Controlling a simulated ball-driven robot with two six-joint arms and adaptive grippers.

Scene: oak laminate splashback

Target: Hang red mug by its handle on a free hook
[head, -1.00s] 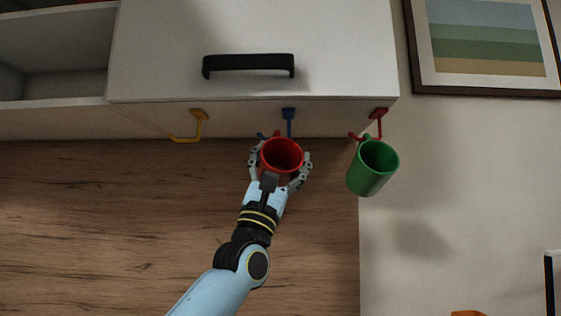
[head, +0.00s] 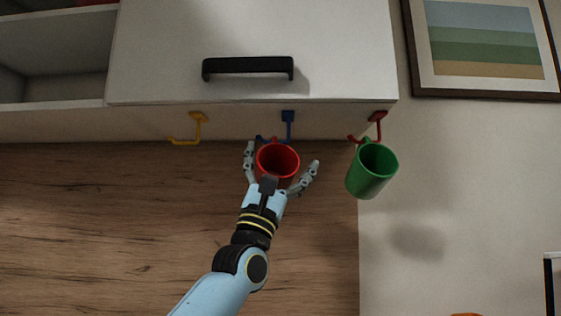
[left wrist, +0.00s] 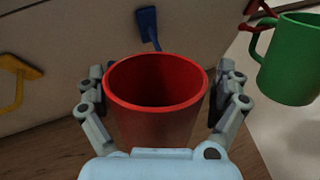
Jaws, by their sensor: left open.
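The red mug (head: 278,162) sits just below the blue hook (head: 288,124) under the cabinet, mouth toward me. A bit of red shows at the blue hook's lower end, but most of the handle is hidden, so I cannot fully tell how it sits on the hook. My left gripper (head: 282,157) is open, its fingers spread on both sides of the mug. In the left wrist view the red mug (left wrist: 155,85) stands between the fingers, with the blue hook (left wrist: 148,25) behind it. The yellow hook (head: 190,130) is empty. My right gripper is not in view.
A green mug (head: 371,172) hangs on the red hook (head: 378,122), close to the right of my left gripper. The white cabinet (head: 150,60) with a black handle (head: 248,67) is above. The wooden splashback (head: 90,220) is clear at the left.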

